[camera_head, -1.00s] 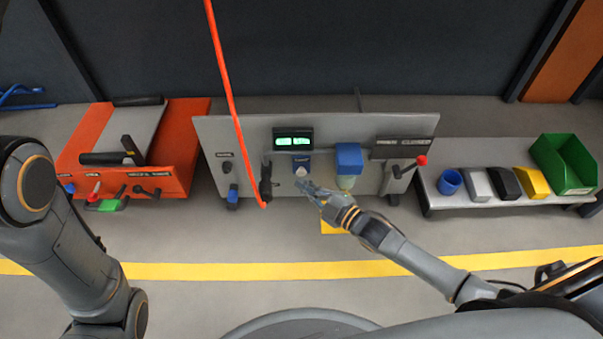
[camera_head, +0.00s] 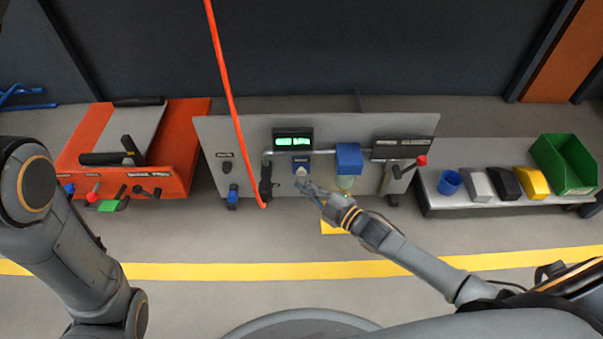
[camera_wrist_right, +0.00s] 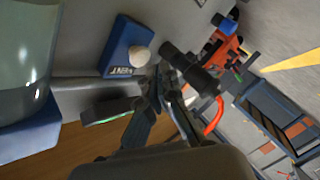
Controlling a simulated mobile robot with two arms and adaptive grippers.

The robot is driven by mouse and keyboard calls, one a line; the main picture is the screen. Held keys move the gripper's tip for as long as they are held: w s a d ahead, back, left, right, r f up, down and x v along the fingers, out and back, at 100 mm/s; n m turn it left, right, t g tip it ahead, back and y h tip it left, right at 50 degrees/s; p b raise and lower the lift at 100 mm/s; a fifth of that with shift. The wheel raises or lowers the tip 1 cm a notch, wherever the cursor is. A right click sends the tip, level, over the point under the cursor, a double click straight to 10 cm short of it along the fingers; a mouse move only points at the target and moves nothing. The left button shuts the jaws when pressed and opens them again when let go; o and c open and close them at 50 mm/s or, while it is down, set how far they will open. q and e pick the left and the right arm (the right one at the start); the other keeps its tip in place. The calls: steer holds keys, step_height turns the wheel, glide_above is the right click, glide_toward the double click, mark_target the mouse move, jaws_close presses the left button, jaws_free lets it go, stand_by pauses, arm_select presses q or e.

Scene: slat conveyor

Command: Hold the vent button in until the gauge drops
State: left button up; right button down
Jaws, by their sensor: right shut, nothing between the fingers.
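The vent button (camera_head: 300,171) is a pale round knob on a small blue block in the grey panel. In the right wrist view the button (camera_wrist_right: 139,57) sits on the blue block (camera_wrist_right: 120,45) labelled VENT. The gauge (camera_head: 294,141) is a dark box with two lit green windows just above; its reading is too small to tell. My right gripper (camera_head: 303,184) is shut and empty, its tips just below the button. In the right wrist view the gripper (camera_wrist_right: 160,82) points close beside the button; I cannot tell if they touch. My left gripper is out of view.
A blue-capped jar (camera_head: 348,160) stands right of the button, close to my right arm. A black handle (camera_head: 265,182) and a hanging red cable (camera_head: 229,92) are to the left. A red-knobbed lever (camera_head: 420,161) is further right. An orange bench (camera_head: 180,150) stands at far left.

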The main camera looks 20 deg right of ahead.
steer(key=shift+w, duration=0.1)
steer(key=shift+w+d, duration=0.1)
steer(key=shift+w, duration=0.2)
steer(key=shift+w, duration=0.2)
stand_by(0.4)
steer(key=shift+w+d, duration=0.15)
steer(key=shift+w, duration=0.15)
stand_by(3.2)
